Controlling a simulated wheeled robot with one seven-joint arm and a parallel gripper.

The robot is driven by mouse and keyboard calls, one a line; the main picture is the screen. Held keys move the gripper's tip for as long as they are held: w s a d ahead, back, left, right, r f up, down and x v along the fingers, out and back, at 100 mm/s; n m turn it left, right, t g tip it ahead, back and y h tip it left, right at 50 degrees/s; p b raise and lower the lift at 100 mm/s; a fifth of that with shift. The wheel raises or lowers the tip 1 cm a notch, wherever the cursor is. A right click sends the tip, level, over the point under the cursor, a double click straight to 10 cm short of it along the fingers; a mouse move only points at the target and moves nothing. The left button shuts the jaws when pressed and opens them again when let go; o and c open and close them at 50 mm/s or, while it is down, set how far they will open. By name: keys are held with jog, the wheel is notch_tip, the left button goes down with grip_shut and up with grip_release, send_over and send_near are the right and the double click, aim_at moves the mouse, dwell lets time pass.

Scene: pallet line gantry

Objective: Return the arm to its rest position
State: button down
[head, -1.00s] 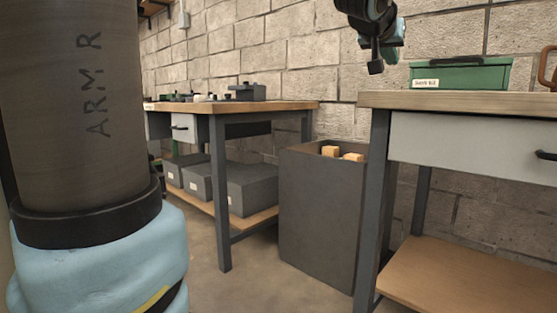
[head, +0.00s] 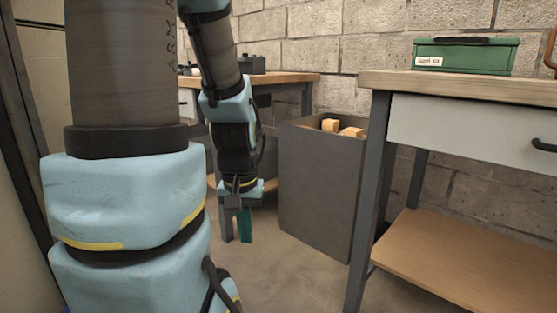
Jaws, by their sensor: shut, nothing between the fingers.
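My gripper (head: 245,228) hangs below my arm's wrist in the head view, fingers pointing down. Its fingers are shut with nothing between them. It is in front of the left workbench and to the left of the dark grey bin. My arm is folded in close, with the forearm coming down from the top of the picture. The thick upright part of my arm fills the left of the view.
A dark grey bin (head: 318,195) with wooden blocks (head: 351,132) stands between two workbenches. The right workbench (head: 470,86) carries a green box (head: 464,58) and has a low shelf (head: 470,262). The left workbench (head: 290,77) is partly hidden by my arm. Bare floor lies in front.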

notch_tip(320, 180, up, 38)
jog(key=p, duration=3.5)
jog(key=shift+w+f, duration=0.2)
jog(key=shift+f, duration=0.05)
